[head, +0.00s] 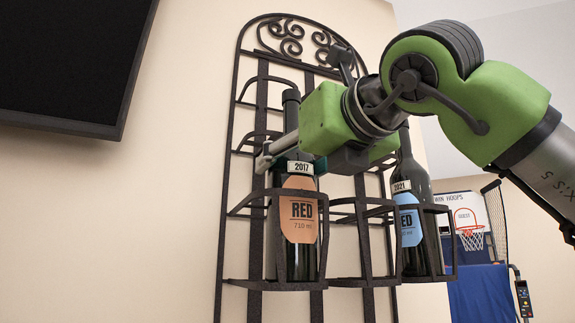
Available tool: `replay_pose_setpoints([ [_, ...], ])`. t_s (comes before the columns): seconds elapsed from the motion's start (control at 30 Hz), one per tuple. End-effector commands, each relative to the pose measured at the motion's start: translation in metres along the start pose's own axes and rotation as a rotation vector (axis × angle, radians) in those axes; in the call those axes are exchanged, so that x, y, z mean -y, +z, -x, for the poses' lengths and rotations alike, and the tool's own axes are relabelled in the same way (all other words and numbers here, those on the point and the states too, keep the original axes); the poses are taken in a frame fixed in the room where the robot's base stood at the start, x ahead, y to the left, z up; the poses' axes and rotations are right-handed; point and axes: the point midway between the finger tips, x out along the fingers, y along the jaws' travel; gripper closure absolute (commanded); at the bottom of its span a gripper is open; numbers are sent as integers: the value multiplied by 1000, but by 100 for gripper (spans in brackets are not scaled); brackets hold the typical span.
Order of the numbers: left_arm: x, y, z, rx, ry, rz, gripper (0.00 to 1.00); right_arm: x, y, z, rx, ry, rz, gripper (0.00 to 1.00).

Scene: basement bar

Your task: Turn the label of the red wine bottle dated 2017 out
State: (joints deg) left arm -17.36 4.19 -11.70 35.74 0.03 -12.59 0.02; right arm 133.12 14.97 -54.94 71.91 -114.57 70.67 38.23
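The red wine bottle dated 2017 (301,257) stands upright in the left holder of a black wall rack in the head view. Its orange label (303,216), reading RED 710 ml, faces mostly out toward me, turned slightly right. A small 2017 tag (300,167) shows above the label. My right gripper (270,156) reaches in from the right at the bottle's shoulder, below the neck. The other finger is hidden, so I cannot tell whether the grip is closed. My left gripper is not in view.
The black rack (230,200) has curved metal holders; the middle lower one looks empty. A second bottle dated 2021 (427,240), with a blue label, stands in the right holder. A dark screen (65,60) hangs upper left. A basketball game (468,225) stands behind at right.

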Motion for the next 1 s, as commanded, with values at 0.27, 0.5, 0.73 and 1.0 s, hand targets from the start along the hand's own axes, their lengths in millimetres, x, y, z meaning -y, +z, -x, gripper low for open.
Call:
replay_pose_setpoints([
  [0.27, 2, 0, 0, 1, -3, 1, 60, 0, 0, 0, 1, 1, 1, 38],
  [0.5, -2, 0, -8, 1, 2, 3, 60, 0, -1, 12, 5, 2, 1, 38],
  [0.73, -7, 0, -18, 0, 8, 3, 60, 0, -1, 36, 5, 2, 2, 38],
  [1.0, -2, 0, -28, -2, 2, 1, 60, 0, -1, 63, 4, 2, 2, 38],
])
